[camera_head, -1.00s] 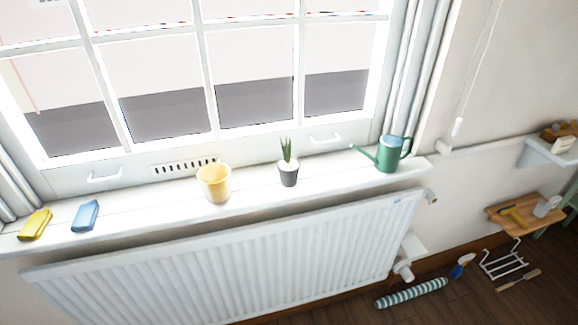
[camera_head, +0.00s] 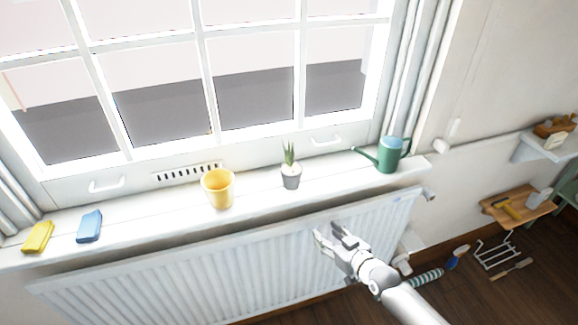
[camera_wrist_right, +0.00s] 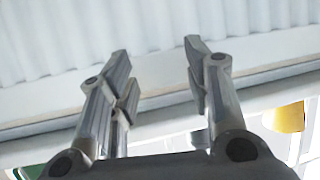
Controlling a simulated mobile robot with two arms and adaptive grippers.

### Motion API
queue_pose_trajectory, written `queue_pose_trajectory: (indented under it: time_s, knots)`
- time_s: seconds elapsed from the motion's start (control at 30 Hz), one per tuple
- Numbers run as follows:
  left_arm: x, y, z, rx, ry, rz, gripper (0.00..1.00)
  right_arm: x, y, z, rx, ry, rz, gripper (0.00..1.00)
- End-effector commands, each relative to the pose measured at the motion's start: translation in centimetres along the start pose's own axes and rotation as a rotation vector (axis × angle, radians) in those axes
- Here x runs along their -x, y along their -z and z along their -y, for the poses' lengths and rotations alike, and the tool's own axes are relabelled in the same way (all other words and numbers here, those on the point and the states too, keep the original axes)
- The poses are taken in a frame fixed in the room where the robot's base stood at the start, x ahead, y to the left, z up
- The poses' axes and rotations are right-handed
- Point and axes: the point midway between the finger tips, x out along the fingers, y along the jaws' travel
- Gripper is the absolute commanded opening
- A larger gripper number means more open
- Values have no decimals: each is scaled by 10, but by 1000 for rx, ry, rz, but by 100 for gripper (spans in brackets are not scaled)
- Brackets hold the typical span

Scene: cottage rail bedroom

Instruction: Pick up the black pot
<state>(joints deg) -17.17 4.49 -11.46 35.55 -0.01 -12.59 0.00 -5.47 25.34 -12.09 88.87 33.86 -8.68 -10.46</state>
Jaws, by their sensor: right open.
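I cannot make out the black pot there. My left gripper is not in view.
A yellow packet-like item (camera_head: 38,237) and a blue one (camera_head: 89,226) lie at the sill's left. The white radiator (camera_head: 200,275) is below the sill. A striped roll (camera_head: 426,278) and a wire rack (camera_head: 495,254) lie on the floor at right. The yellow pot also shows in the wrist view (camera_wrist_right: 289,118).

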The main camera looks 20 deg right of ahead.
Motion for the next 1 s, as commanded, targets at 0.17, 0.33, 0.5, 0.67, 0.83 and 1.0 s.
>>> queue_pose_trajectory:
  time_s: [0.17, 0.33, 0.5, 0.67, 0.83, 1.0]
  knots:
    - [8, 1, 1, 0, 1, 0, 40, 15, 123, 18, 18, 82, -201, 45]
    - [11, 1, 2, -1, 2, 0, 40, 29, 187, 25, 23, 121, -326, 45]
    - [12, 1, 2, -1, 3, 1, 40, 22, 204, 28, 21, 127, -355, 45]
    - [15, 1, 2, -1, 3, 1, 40, 1, 211, 30, 21, 127, -353, 45]
    - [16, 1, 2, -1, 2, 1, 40, -15, 215, 33, 20, 127, -352, 45]
    - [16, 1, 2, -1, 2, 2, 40, -22, 218, 33, 21, 126, -352, 45]
